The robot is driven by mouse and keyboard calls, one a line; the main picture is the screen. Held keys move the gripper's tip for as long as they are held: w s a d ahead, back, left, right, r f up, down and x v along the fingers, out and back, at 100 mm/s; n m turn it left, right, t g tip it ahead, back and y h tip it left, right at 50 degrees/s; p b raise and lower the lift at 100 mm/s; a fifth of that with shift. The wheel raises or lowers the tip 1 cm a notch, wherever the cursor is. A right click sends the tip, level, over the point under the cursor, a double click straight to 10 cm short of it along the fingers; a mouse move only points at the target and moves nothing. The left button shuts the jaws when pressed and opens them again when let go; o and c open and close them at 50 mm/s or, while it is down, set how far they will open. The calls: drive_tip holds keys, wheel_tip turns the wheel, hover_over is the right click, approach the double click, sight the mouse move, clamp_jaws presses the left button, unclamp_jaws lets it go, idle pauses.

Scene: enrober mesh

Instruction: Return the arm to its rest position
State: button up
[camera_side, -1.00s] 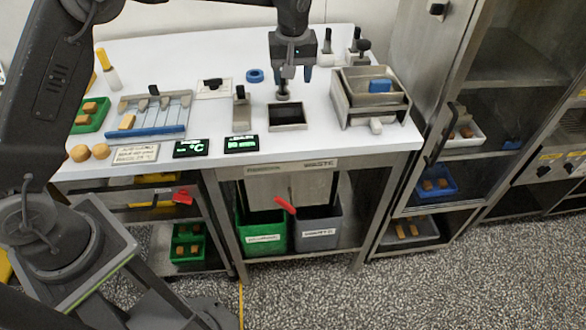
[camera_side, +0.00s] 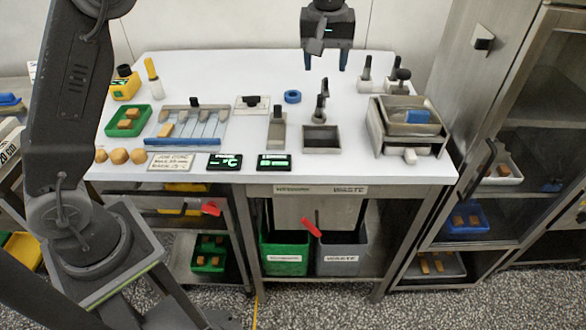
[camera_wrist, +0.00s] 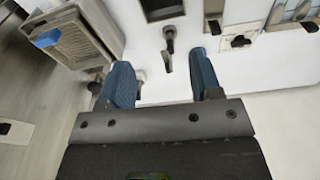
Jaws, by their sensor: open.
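My gripper (camera_side: 326,62) is at the top of the side view, raised above the back edge of the white table (camera_side: 220,75). Its blue fingers are apart with nothing between them. In the wrist view the open fingers (camera_wrist: 160,72) point over the table. A dark-handled tool (camera_side: 321,103) stands upright by the back of a dark square tray (camera_side: 321,146), apart from my gripper.
A steel box with a mesh basket (camera_side: 375,131) and a blue block (camera_side: 417,117) stands at the right. Upright dark-handled tools (camera_side: 366,70) stand behind it. A blue ring (camera_side: 292,97), a green tray (camera_side: 146,118) and a slotted rack (camera_side: 180,139) are further left. A steel cabinet (camera_side: 455,100) borders the right.

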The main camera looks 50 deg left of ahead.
drive_tip(key=s+a+r+m+t, duration=0.1)
drive_tip(key=s+a+r+m, duration=0.1)
drive_tip(key=s+r, duration=0.5)
drive_tip(key=s+a+f+m+t, duration=0.1)
drive_tip(key=s+f+m, duration=0.2)
drive_tip(key=s, duration=0.8)
drive_tip(key=s+a+f+m+t, duration=0.1)
drive_tip(key=s+f+m+t, duration=0.1)
drive_tip(key=s, duration=1)
wheel_tip(320, 180, down, 3)
drive_tip(key=shift+s+r+m+h, duration=0.15)
drive_tip(key=shift+s+m+h, duration=0.2)
drive_tip(key=shift+m, duration=0.25)
